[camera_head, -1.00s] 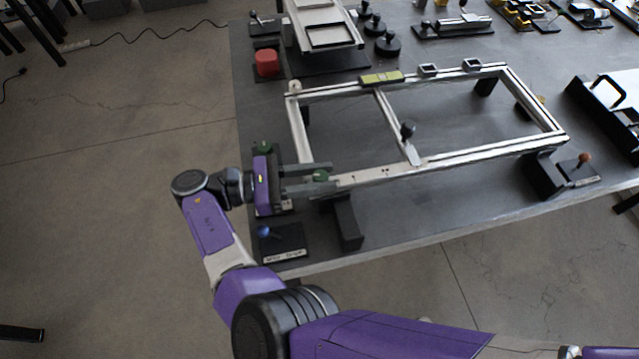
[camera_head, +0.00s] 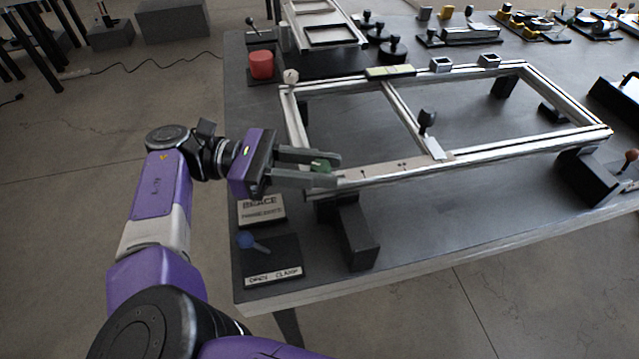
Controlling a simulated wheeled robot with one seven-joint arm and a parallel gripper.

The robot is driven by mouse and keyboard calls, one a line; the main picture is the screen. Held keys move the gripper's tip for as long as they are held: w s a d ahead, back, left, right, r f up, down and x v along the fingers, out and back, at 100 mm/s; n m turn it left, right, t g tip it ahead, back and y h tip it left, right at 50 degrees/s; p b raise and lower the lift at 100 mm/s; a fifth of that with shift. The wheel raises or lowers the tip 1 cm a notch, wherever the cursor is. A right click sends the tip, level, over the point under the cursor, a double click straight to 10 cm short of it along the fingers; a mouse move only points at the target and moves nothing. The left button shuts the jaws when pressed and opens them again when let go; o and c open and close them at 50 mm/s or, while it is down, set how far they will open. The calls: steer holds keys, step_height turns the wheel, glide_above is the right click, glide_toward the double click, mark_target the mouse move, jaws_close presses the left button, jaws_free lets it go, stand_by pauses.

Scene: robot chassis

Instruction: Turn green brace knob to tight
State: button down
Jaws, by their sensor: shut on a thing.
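A small green knob (camera_head: 321,165) sits at the near left corner of the silver rectangular frame (camera_head: 500,154). My gripper (camera_head: 331,170) reaches in from the left, and its two grey fingers are shut on the green knob, one on each side. The fingers partly hide the knob, and I cannot read its turn angle or any tight mark. A plate (camera_head: 262,209) lettered "BRACE" lies on the bench just below my gripper in the picture.
A blue-knobbed lever on a dark plate (camera_head: 283,252) labelled "OPEN CLAMP" lies near the bench's front left corner. A black knob (camera_head: 427,119) stands on the frame's crossbar. A red cylinder (camera_head: 261,65) is behind. Dark blocks (camera_head: 357,238) support the frame.

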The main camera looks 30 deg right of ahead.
steer(key=shift+b, duration=0.75)
steer(key=c, duration=1.1)
jaws_free()
steer(key=shift+s+d, duration=0.1)
